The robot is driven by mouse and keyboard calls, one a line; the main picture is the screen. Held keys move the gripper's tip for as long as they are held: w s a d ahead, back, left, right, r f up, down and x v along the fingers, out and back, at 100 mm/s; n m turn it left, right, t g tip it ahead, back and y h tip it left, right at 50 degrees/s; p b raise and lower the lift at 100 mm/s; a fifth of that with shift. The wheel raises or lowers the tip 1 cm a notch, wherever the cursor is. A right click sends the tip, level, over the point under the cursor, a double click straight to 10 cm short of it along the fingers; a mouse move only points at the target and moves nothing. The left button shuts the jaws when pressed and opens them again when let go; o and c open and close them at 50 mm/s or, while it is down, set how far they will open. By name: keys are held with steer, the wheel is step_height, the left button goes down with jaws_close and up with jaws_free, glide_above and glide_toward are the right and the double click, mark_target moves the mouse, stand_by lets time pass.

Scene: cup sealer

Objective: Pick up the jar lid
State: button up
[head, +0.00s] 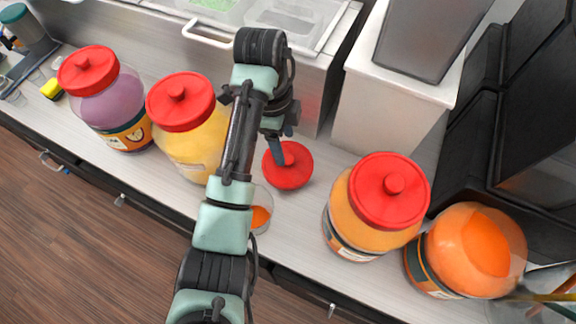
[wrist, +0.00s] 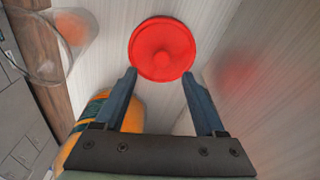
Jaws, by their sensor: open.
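In the wrist view the lid (wrist: 162,48) is at the top middle, just beyond the fingertips. My gripper (head: 283,155) reaches down over the lid, and its fingers partly cover it in the head view. In the wrist view my gripper (wrist: 160,73) is open, with its fingers apart and nothing between them. The gap lines up with the lid's near side. I cannot tell whether the fingers touch it.
Lidded jars stand around: purple (head: 108,108), yellow (head: 195,150) and orange (head: 370,215). A lidless orange jar (head: 475,250) is at the right. A clear cup (head: 262,212) sits near the front edge. A metal wall (wrist: 250,80) rises close to the right finger.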

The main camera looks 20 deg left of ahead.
mark_target(287, 159)
steer(key=shift+w+d+f+p, duration=0.15)
steer(key=shift+f+p, duration=0.3)
steer(key=shift+f, duration=1.15)
steer(key=shift+d+f+p, duration=0.15)
steer(key=shift+f+p, duration=0.3)
steer(key=shift+f, duration=1.15)
jaws_close()
